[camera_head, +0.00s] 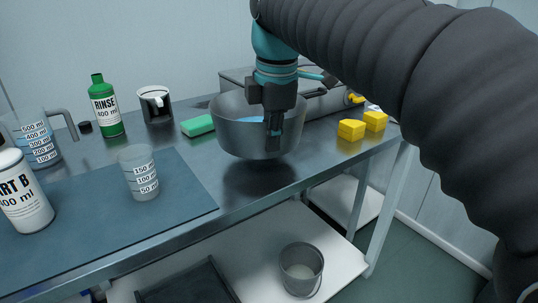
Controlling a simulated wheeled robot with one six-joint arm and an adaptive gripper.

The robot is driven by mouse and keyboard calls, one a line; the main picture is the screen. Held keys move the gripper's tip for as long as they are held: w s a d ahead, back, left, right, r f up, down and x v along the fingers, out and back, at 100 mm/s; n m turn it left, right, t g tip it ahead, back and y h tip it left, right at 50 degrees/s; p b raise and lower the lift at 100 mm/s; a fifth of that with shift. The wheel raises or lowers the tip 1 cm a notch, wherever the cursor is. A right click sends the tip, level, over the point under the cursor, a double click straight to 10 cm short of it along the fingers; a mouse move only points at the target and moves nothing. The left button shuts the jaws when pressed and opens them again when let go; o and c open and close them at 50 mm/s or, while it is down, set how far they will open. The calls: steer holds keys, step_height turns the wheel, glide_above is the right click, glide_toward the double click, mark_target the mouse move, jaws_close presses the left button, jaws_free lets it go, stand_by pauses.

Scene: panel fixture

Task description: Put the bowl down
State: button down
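A large grey metal bowl (232,138) is at the front edge of the metal table (205,175), right of the middle. My gripper (273,133) reaches down from above at the bowl's near right rim. A dark finger shows in front of the outer wall, and the gripper looks shut on the rim. The bowl is roughly upright, with something blue (256,119) inside. A dark shadow or reflection lies below it, and the bowl seems slightly above the tabletop.
A green sponge (197,126) is close left of the bowl; yellow blocks (351,130) are to its right. A grey case (318,103) stands behind. A beaker (139,174) and bottles stand left. Below are a lower shelf (240,258) and a grey bucket (301,272).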

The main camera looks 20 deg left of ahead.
steer(key=shift+f+b, duration=0.35)
steer(key=shift+f, duration=1.85)
steer(key=shift+f, duration=0.15)
steer(key=c, duration=1.3)
jaws_free()
steer(key=shift+s, duration=0.1)
steer(key=r, duration=0.4)
steer(key=s+r, duration=0.1)
steer(key=r, duration=0.3)
steer(key=d+r+p, duration=0.1)
steer(key=r, duration=0.3)
steer(key=shift+s, duration=0.3)
